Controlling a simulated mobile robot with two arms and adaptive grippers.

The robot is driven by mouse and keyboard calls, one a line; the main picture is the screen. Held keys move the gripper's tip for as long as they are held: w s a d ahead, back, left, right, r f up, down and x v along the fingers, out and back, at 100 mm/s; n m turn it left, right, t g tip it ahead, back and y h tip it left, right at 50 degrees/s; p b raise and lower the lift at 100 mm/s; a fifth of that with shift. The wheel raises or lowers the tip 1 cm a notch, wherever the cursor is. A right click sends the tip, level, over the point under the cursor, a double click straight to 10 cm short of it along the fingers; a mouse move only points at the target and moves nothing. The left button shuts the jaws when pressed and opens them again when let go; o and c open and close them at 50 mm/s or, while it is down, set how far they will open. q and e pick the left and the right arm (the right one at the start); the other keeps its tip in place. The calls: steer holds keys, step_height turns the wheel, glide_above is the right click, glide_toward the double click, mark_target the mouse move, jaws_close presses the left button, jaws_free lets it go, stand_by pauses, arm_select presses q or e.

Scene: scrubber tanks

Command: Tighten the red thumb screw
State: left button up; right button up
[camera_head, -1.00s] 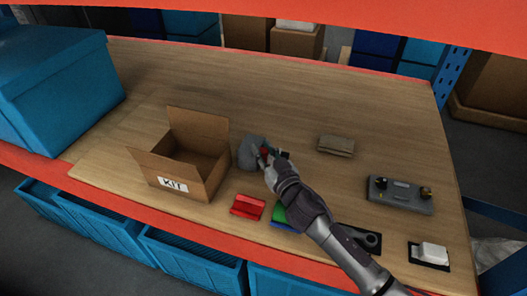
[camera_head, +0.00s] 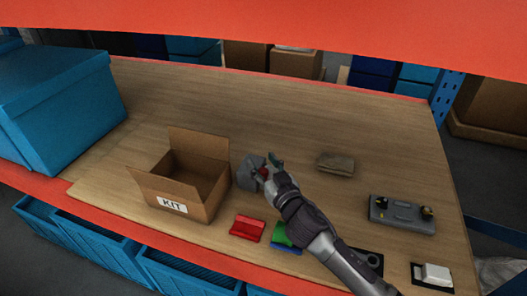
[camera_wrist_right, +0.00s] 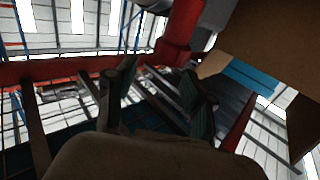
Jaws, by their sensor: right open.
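A grey fixture (camera_head: 248,172) stands on the wooden table just right of the open cardboard box. The red thumb screw (camera_head: 262,172) shows as a small red spot on its right side, partly hidden by my right gripper (camera_head: 270,168). That gripper is open, its fingers around or close beside the screw; I cannot tell whether they touch it. My left gripper is not in view.
The cardboard box marked KIT (camera_head: 172,206) stands close left of the fixture. A red piece (camera_head: 247,228) and a green and blue piece (camera_head: 284,240) lie near the front edge. A brown packet (camera_head: 336,163) and a grey device (camera_head: 402,214) lie to the right. The table behind is clear.

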mark_target(264, 171)
step_height(264, 171, up, 8)
steer(key=shift+f, duration=0.2)
stand_by(0.4)
